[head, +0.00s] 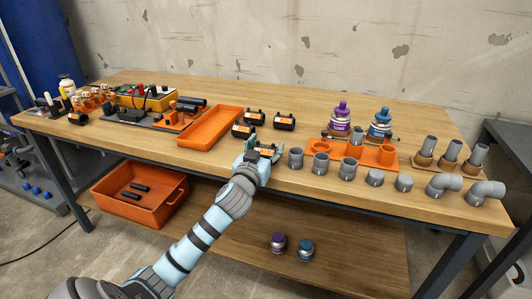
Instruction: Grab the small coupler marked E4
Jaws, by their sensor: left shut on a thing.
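My left gripper (256,153) is at the table's front edge, left of the row of grey fittings. It is shut on a small black coupler (266,150) with an orange label; the gripper hides part of it. The marking is too small to read, so I cannot tell whether it is E4. Three similar black couplers with orange labels stand just behind: one on the left (242,131), one at the back (255,117) and one on the right (285,122). My right gripper is not in view.
An empty orange tray (191,139) lies left of the couplers. Grey pipe fittings (296,158) line the front edge to the right, before an orange holder (369,157). Purple (341,118) and blue (380,124) containers stand behind it. The table's back middle is clear.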

